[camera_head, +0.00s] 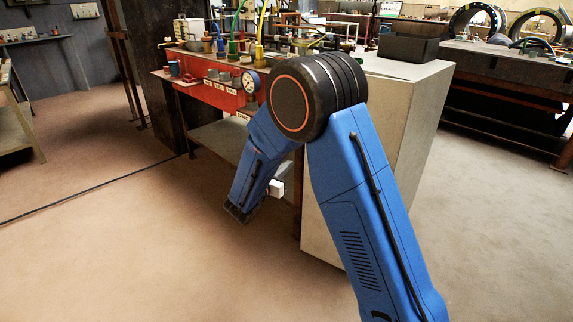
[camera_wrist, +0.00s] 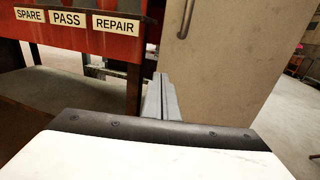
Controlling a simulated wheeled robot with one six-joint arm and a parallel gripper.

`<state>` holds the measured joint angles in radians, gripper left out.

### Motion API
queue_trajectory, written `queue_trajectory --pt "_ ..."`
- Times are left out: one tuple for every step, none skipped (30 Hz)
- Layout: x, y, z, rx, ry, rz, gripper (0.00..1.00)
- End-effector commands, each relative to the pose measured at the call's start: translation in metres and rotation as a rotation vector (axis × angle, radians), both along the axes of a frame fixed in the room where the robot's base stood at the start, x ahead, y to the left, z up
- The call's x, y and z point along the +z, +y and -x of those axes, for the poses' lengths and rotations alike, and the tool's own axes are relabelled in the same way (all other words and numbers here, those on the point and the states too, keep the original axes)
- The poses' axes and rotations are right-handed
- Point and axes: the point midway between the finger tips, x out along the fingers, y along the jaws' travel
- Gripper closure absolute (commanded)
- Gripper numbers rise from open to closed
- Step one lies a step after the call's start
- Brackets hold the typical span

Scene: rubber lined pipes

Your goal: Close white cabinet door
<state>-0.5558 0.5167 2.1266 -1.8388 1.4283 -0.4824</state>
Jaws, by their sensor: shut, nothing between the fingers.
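The white cabinet (camera_head: 385,125) stands right of the red workbench in the head view, partly hidden behind my blue arm. In the wrist view its pale door panel (camera_wrist: 240,55) fills the upper right, with a thin dark handle (camera_wrist: 187,18) near its left edge. I cannot tell how far the door stands open. My gripper (camera_wrist: 159,80) is shut and empty, its grey fingers close together. The fingertips show near the panel's lower left edge, below the handle; I cannot tell if they touch it. In the head view my fingers cannot be made out.
The red workbench (camera_head: 213,93), with labels, a gauge and hoses, stands just left of the cabinet; its post (camera_wrist: 134,85) is left of my fingers. A black bin (camera_head: 408,47) sits on the cabinet. Another bench (camera_head: 505,90) with large rings is at right. Floor in front is clear.

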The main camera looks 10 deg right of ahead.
Motion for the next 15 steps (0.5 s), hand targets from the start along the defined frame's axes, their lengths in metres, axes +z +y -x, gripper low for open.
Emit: queue_trajectory --pt "0.000 -0.006 -0.006 -0.003 -0.001 -0.001 1.00" --pt "0.000 -0.010 -0.010 -0.002 -0.001 -0.001 1.00" --pt "0.000 -0.015 -0.016 -0.003 -0.001 -0.002 1.00" --pt "0.000 -0.018 -0.020 -0.003 -0.001 -0.002 1.00" --pt "0.000 -0.021 -0.024 -0.003 -0.001 -0.002 1.00" --pt "0.000 -0.026 -0.030 -0.003 -0.001 -0.002 1.00" --pt "-0.001 -0.030 -0.033 -0.004 -0.001 -0.002 1.00" --pt "-0.001 -0.033 -0.037 -0.004 -0.001 -0.002 1.00" --pt "0.000 -0.038 -0.043 -0.003 -0.001 -0.003 1.00" --pt "0.000 -0.041 -0.047 -0.003 -0.002 -0.002 1.00" --pt "0.000 -0.044 -0.051 -0.003 -0.003 -0.003 1.00" --pt "0.000 -0.049 -0.056 -0.003 -0.003 -0.003 1.00" --pt "0.000 -0.052 -0.060 -0.004 -0.003 -0.003 1.00" --pt "0.000 -0.056 -0.063 -0.003 -0.003 -0.003 1.00" --pt "0.000 -0.059 -0.068 -0.002 -0.003 -0.003 1.00"
